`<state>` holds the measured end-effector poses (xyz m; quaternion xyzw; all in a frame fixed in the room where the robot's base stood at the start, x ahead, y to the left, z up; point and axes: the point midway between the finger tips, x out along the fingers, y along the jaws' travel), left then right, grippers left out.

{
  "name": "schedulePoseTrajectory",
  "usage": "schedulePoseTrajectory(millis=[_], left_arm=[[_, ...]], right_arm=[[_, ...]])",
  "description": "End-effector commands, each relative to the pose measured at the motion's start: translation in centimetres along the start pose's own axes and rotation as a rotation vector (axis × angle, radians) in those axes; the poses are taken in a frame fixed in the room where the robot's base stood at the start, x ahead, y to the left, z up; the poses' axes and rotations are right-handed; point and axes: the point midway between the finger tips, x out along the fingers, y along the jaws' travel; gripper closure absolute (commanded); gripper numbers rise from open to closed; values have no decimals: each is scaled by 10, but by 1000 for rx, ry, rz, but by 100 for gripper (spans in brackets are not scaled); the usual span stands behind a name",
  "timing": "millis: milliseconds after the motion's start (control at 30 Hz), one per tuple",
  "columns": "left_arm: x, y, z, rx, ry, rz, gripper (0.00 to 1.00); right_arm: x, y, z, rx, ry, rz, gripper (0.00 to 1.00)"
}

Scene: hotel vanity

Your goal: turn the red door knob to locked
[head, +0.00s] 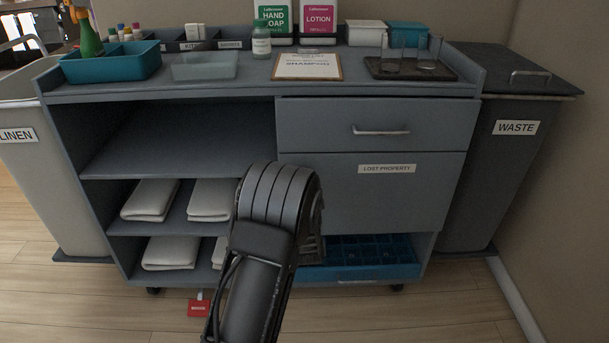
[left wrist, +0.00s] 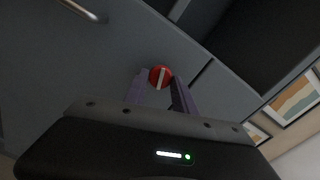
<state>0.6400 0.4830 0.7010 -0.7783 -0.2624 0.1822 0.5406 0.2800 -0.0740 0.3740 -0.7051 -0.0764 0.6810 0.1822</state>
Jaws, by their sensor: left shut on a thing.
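The red door knob (left wrist: 160,77) is round with a pale bar across its face. It shows in the left wrist view on the grey front of the cart, near a dark seam. The bar looks nearly upright in that view, tilted a little. My left gripper (left wrist: 160,80) is shut on the knob, with one finger on each side. In the head view my left arm reaches in from the bottom middle to the "LOST PROPERTY" door (head: 387,190). The arm hides the knob and the fingertips there. My right gripper is not in view.
A drawer (head: 375,125) with a bar handle is above the door. Folded white towels (head: 150,200) lie on the open shelves at left. A blue divided tray (head: 365,258) sits below. The linen bin (head: 40,170) and waste bin (head: 500,160) flank the cart. A red tag (head: 199,308) hangs low.

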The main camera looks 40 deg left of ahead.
Motion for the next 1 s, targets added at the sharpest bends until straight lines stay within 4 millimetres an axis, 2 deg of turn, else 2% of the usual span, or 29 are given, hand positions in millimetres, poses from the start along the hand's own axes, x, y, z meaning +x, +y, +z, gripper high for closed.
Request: schedulePoseTrajectory(millis=[100,433,1000], left_arm=[[0,-2,-2,106,2,1,100],[0,0,-1,314,1,1,100],[0,2,0,374,0,0,100]], right_arm=[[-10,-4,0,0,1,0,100],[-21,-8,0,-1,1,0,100],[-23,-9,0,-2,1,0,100]])
